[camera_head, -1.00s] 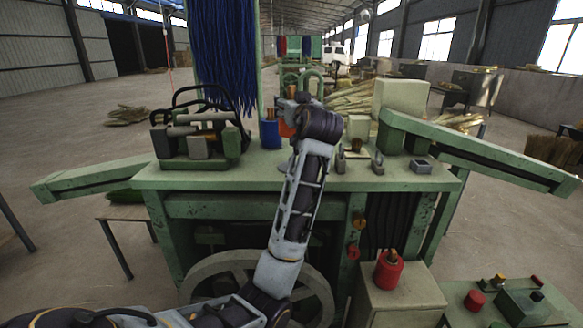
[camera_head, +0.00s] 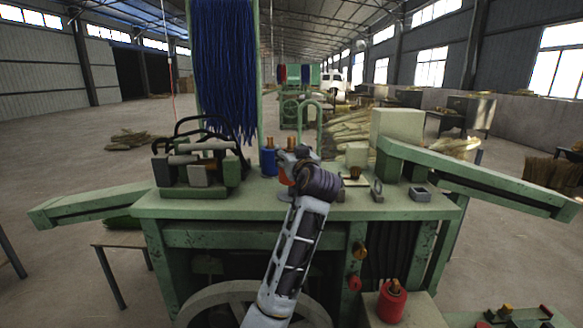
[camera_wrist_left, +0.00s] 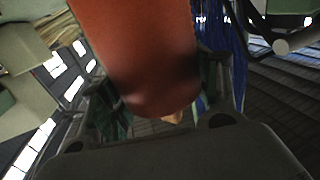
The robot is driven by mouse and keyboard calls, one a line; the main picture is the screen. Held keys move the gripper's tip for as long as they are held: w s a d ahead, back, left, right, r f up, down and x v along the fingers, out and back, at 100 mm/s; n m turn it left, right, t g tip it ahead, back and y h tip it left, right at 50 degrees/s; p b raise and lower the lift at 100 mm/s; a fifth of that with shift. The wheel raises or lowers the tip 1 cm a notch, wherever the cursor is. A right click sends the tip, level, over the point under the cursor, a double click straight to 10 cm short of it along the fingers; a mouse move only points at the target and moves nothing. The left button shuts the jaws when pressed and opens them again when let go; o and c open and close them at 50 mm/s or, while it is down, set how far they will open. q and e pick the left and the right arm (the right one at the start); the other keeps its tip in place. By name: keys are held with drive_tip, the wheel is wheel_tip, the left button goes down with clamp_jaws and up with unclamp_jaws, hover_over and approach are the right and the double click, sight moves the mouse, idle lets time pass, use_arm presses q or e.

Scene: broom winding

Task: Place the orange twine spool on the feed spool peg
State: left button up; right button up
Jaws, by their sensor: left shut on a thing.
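The orange twine spool (camera_wrist_left: 140,60) fills the upper middle of the left wrist view, between the fingers of my left gripper (camera_wrist_left: 160,118). In the head view only a small orange part of the spool (camera_head: 284,178) shows beside my left gripper (camera_head: 290,162). The gripper is shut on the spool, low over the middle of the green bench (camera_head: 240,207). A blue spool (camera_head: 269,160) stands just left of it. My wrist hides the bench there, so I cannot make out the feed spool peg or whether the orange spool touches it. My right gripper is not in view.
A machine with black bars (camera_head: 200,165) stands on the bench's left, with blue strands (camera_head: 224,70) hanging behind. Small metal fittings (camera_head: 420,194) and a pale box (camera_head: 398,125) are at the right. A red spool (camera_head: 391,300) stands lower, in front of the bench.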

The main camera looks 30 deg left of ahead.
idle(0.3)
use_arm(q)
drive_tip(key=shift+f, duration=2.05)
drive_tip(key=shift+f, duration=0.15)
drive_tip(key=o, duration=1.2)
drive_tip(key=b+v, duration=0.2)
drive_tip(key=v, duration=1)
drive_tip(key=shift+s, duration=0.1)
